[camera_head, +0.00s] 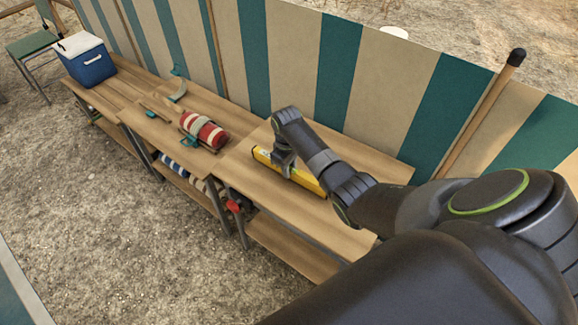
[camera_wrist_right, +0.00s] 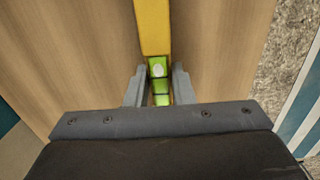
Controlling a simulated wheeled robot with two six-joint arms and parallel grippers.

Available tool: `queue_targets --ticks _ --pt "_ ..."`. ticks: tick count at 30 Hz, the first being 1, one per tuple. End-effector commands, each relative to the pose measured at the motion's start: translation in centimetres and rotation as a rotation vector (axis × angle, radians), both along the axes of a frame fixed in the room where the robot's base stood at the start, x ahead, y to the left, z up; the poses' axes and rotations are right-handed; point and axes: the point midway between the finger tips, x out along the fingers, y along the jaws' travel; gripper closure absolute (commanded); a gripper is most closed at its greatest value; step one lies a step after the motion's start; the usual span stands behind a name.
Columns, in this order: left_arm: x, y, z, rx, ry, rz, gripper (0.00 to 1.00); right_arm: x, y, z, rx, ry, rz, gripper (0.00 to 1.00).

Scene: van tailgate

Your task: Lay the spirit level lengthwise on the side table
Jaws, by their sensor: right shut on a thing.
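The yellow spirit level (camera_head: 305,181) lies along the wooden side table (camera_head: 238,187), its long side running with the table's length. It looks to be on or just above the top; I cannot tell which. My right gripper (camera_head: 284,165) comes down over the level and is shut on it. In the right wrist view the level (camera_wrist_right: 153,28) runs away from me between the two fingers of my right gripper (camera_wrist_right: 159,88), with a green vial window between them. My left gripper is not in view.
A red and white rolled bundle (camera_head: 204,131) lies on the adjoining table to the left. A blue cooler (camera_head: 86,60) stands at the far left end. A striped windbreak (camera_head: 290,60) runs behind the tables. Bare wood lies in front of the level.

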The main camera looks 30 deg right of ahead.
Motion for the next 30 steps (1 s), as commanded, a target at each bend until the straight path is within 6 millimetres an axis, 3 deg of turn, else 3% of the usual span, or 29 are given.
queue_targets --ticks 24,25,30 --pt "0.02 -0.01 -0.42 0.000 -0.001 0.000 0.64 0.03 0.02 -1.02 0.000 -0.001 0.001 1.00" --pt "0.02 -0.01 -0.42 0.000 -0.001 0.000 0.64 0.04 0.03 -1.00 0.000 -0.001 0.001 0.76" --pt "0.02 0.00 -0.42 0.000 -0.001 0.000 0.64 0.03 0.02 -1.01 0.000 -0.001 0.001 0.54"
